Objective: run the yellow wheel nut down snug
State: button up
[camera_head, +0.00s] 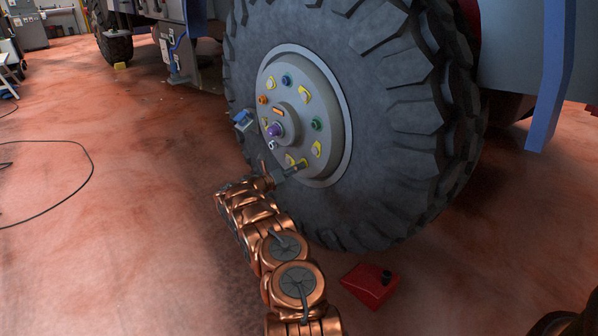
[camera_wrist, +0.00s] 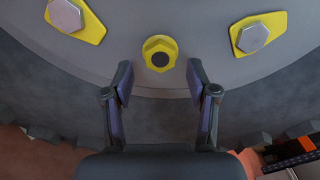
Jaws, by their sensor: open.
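The yellow wheel nut (camera_wrist: 160,53) sits on the grey wheel face, a hexagon with a dark round centre. It lies between two yellow pointer plates with silver nuts, the left plate (camera_wrist: 78,20) and the right plate (camera_wrist: 258,32). My gripper (camera_wrist: 160,80) is open and empty. Its fingertips are spread to either side and just below the nut in the wrist view, with no visible contact. In the head view my gripper (camera_head: 297,169) is at the lower part of the wheel (camera_head: 335,140), and the yellow nut is small and hard to make out.
A red box (camera_head: 368,287) lies on the floor right of my arm. The floor at left is mostly open, with a black cable (camera_head: 88,180).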

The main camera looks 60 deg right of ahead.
jog(key=shift+x, duration=0.9)
grip_shut()
